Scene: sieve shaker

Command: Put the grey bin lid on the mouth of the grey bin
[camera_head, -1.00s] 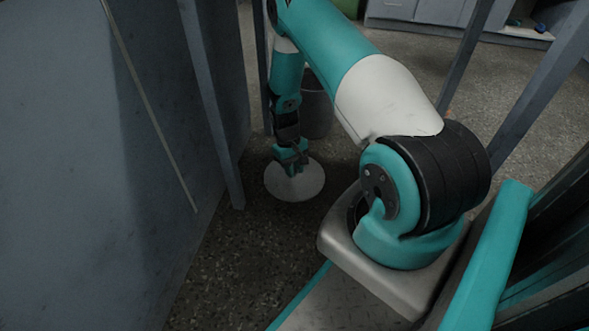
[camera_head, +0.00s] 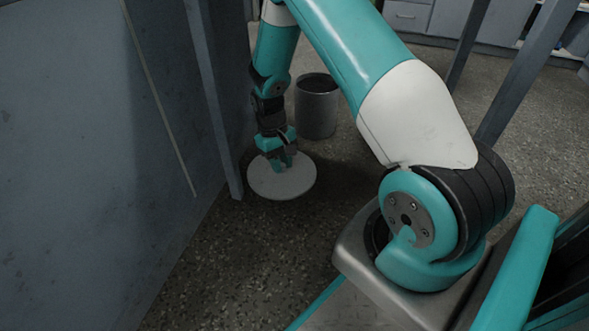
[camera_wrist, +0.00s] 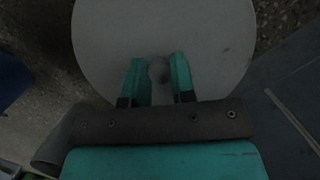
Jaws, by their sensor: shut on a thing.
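The grey bin lid (camera_head: 282,184) is a flat round disc, held roughly level near the dark speckled floor; its exact height is hard to tell. My gripper (camera_head: 283,163) points down at it and is shut on its small knob. In the wrist view the lid (camera_wrist: 110,40) fills the upper middle, and my gripper (camera_wrist: 158,72) has one finger on each side of the round knob. The grey bin (camera_head: 317,110) stands upright on the floor behind and right of the lid. Its mouth is open and uncovered, and the lid is apart from it.
A large grey panel (camera_head: 75,170) and a metal post (camera_head: 215,100) stand close on the left of the lid. Another post (camera_head: 525,70) rises at the right. Grey cabinets (camera_head: 440,18) are at the back. Floor around the bin's right side is clear.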

